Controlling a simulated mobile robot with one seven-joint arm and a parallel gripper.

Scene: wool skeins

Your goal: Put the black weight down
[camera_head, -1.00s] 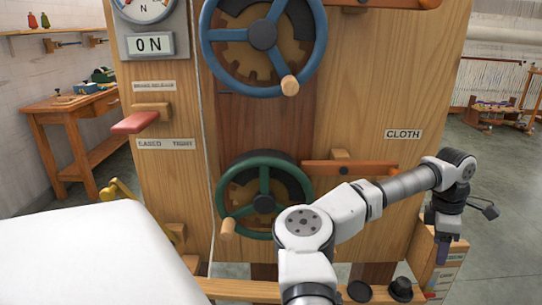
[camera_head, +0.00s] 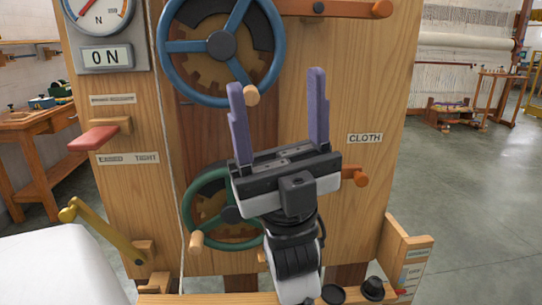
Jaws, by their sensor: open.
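A black weight with a knob-like top (camera_head: 373,288) stands upright on the wooden ledge (camera_head: 250,298) at the bottom of the picture. A flat black disc (camera_head: 333,294) lies on the ledge just left of it; I cannot tell whether the two touch. My gripper (camera_head: 277,82) is raised in front of the wooden panel, its two purple fingers pointing up and spread wide. It is open with nothing between the fingers, well above and left of the weight. It hides part of the panel and the green wheel (camera_head: 192,213).
A blue handwheel (camera_head: 167,47) is behind and above my gripper, and an orange lever (camera_head: 358,178) is beside it. A red paddle (camera_head: 92,138) and a yellow crank (camera_head: 95,222) are at left. A labelled wooden post (camera_head: 412,262) stands right of the weight. Open floor lies to the right.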

